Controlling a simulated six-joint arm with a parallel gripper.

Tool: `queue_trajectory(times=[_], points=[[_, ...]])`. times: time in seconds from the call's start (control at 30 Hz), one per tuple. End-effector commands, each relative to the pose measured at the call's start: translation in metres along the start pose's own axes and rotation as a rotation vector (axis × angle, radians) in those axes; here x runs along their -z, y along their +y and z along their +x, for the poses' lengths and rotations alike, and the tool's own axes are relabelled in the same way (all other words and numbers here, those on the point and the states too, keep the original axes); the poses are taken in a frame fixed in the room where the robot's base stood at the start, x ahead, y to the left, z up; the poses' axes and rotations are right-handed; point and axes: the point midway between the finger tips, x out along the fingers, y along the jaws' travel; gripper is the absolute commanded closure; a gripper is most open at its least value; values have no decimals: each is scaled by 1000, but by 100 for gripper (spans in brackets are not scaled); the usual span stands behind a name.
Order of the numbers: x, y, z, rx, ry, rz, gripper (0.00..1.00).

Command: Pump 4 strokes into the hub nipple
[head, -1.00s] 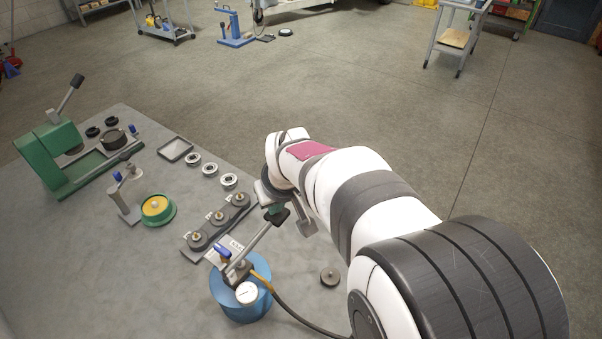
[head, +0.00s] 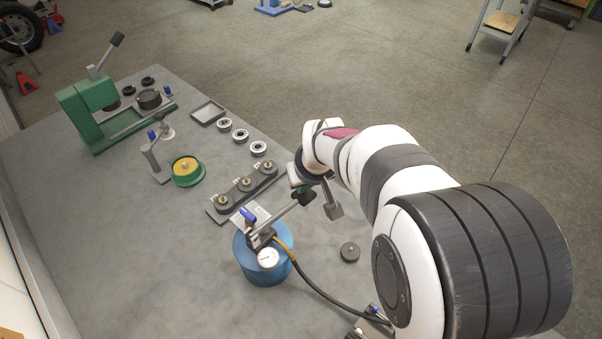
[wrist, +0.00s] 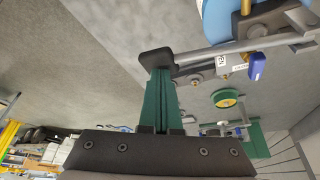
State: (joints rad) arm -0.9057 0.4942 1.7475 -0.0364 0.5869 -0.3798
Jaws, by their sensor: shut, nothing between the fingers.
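The grease pump (head: 262,262) is a blue drum with a white gauge (head: 268,259) and a black hose (head: 325,292). Its grey lever (head: 282,219) slants up to the right and ends in a black grip (head: 307,198). The grip also shows in the wrist view (wrist: 156,58). My gripper (head: 302,188) is at this grip. In the wrist view its green fingers (wrist: 160,72) are together, with their tips against or right at the grip; contact is not certain. The hose runs to a small blue-capped fitting (head: 374,311), partly hidden by my arm. I cannot make out the hub nipple.
A dark rack with several hubs (head: 222,203) stands behind the pump. Bearing rings (head: 241,136), a grey tray (head: 208,113), a green-yellow hub (head: 187,171) and a green press (head: 88,113) stand farther left. A small dark puck (head: 350,252) lies right of the pump.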

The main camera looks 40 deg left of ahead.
Motion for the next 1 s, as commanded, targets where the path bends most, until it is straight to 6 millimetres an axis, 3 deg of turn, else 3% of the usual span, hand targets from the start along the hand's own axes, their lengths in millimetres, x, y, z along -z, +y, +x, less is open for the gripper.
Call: queue_trajectory(times=[0.17,0.6,1.0], points=[[3,-1,-7,1,1,0,100],[20,-7,-57,0,1,-2,100],[22,-7,-62,0,0,-1,100]])
